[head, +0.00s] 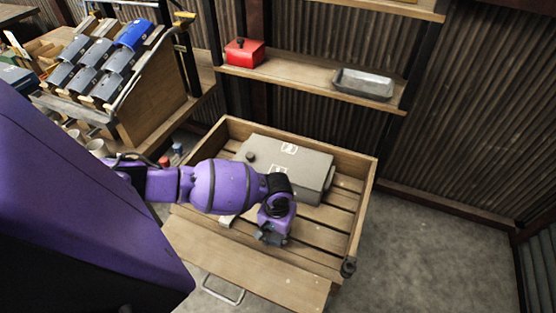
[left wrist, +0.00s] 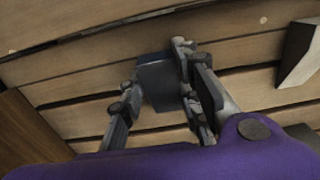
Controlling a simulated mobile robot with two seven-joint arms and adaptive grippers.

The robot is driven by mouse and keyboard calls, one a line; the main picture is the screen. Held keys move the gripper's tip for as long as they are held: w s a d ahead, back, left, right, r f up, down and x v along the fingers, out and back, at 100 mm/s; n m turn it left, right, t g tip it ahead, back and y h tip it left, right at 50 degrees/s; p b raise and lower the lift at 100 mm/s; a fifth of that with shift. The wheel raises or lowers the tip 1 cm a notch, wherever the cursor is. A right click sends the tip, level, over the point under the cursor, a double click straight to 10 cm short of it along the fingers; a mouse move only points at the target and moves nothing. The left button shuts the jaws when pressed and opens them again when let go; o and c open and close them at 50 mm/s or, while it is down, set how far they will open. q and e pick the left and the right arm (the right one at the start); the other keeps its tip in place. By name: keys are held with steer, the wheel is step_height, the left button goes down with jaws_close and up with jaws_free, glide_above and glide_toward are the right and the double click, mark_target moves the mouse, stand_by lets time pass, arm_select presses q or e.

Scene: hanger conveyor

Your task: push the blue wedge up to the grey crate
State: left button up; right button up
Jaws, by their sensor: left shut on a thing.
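The blue wedge (left wrist: 158,80) shows in the left wrist view as a small dark blue block between my gripper's fingers. My left gripper (head: 270,238) points down over the slatted floor of a wooden box in the head view; it also shows in the left wrist view (left wrist: 160,85), shut on the wedge. In the head view the wedge cannot be told apart from the fingers. The grey crate (head: 305,158), a flat grey case with white labels, lies in the wooden box, behind my gripper and apart from it. My right gripper is not in view.
The wooden box (head: 365,195) has raised side walls and a lowered front board (head: 245,262). A pale-sided block (left wrist: 298,60) stands right of my fingers in the wrist view. A shelf behind holds a red box (head: 245,52) and a grey tray (head: 363,84). Slats right of my gripper are clear.

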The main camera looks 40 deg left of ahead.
arm_select(q)
steer(key=shift+w+a, duration=0.2)
steer(key=shift+w, duration=0.5)
steer(key=shift+w+a, duration=0.15)
steer(key=shift+w, duration=0.5)
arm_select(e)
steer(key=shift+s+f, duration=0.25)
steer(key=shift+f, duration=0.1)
arm_select(q)
steer(key=shift+w+b, duration=0.3)
steer(key=shift+w, duration=0.05)
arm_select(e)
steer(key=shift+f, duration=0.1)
arm_select(q)
steer(key=shift+w+a, duration=0.15)
steer(key=shift+w, duration=0.25)
steer(key=shift+w+a+b, duration=0.15)
steer(key=shift+w+b, duration=0.05)
steer(key=shift+w, duration=0.35)
steer(key=shift+w+a+b, duration=0.15)
steer(key=shift+w, duration=0.35)
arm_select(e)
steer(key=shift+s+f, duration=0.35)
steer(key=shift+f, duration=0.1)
arm_select(q)
steer(key=shift+w, duration=0.15)
